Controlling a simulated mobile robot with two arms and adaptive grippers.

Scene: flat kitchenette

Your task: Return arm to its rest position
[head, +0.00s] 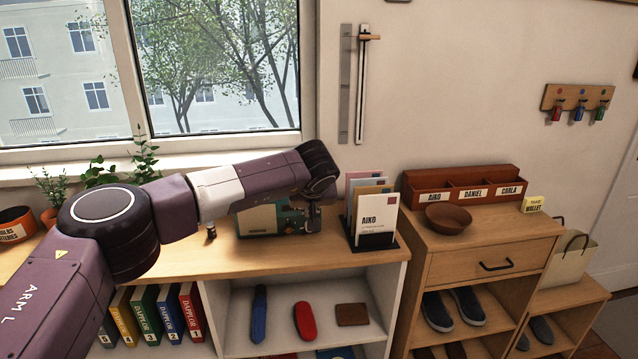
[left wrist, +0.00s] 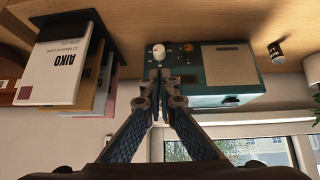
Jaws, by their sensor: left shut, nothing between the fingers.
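My left arm (head: 180,205) reaches in from the left over the wooden counter. Its gripper (head: 313,217) hangs just in front of the right end of a teal radio-like box (head: 262,222), partly hiding it. In the left wrist view, the gripper's fingers (left wrist: 163,75) meet at their tips with nothing between them, close to the teal box (left wrist: 220,72) and its white knob (left wrist: 158,51). I cannot tell whether the fingertips touch the box. My right gripper is in neither view.
A black letter holder with an AIKO envelope (head: 375,217) stands just right of the gripper. Potted plants (head: 137,160) stand behind the arm, by the window. A wooden cabinet (head: 460,262) with a bowl (head: 448,218) and a labelled sorter (head: 463,187) is farther right.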

